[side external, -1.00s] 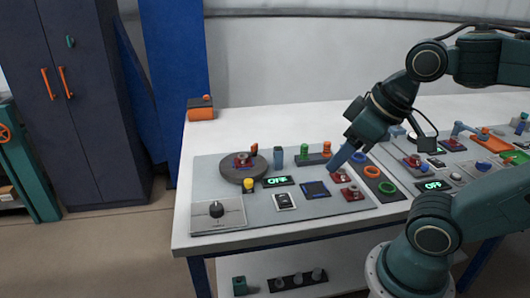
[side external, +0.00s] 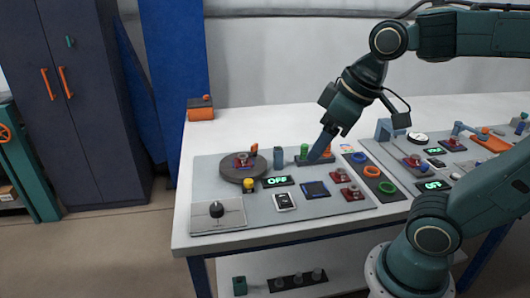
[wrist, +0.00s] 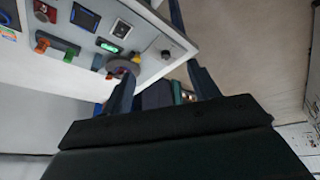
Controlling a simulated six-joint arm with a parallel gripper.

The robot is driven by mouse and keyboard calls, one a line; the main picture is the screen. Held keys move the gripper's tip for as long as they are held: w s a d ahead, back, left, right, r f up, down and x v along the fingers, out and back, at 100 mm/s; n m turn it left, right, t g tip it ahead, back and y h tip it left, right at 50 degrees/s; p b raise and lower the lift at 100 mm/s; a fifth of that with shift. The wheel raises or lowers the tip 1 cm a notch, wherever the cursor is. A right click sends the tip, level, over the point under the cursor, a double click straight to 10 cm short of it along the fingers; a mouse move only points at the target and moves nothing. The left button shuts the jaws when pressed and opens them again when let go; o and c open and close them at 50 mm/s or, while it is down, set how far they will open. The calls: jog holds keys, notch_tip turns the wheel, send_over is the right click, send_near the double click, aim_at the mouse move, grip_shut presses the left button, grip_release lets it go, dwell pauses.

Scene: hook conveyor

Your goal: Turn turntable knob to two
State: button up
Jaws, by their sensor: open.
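The black knob (side external: 217,209) stands on a silver plate (side external: 232,222) at the panel's front left corner. It also shows in the wrist view (wrist: 167,55); its markings are too small to read. The round grey turntable (side external: 230,174) lies behind it, carrying a red part (side external: 242,160). It is partly hidden by a finger in the wrist view. My gripper (side external: 317,158) points down over the middle of the panel, apart from the knob and to its right. In the wrist view its fingers (wrist: 160,88) are spread with nothing held between them.
A green display (side external: 278,181) reads OFF. A yellow button (side external: 249,185), a blue post (side external: 278,158) and a green peg (side external: 304,151) stand near the turntable. Coloured rings (side external: 372,171) lie right of my gripper. The table behind the panel is mostly clear.

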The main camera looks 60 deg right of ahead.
jog(key=w+n+g, duration=0.1)
jog(key=w+n, duration=0.2)
jog(key=w, duration=0.6)
jog(key=n+g, duration=0.4)
jog(key=n, duration=0.3)
send_over(216, 207)
notch_tip(216, 207, down, 15)
jog(key=shift+w+r, duration=0.1)
jog(key=shift+r, duration=0.05)
notch_tip(216, 207, down, 14)
jog(key=shift+r, duration=0.1)
jog(key=c, duration=1)
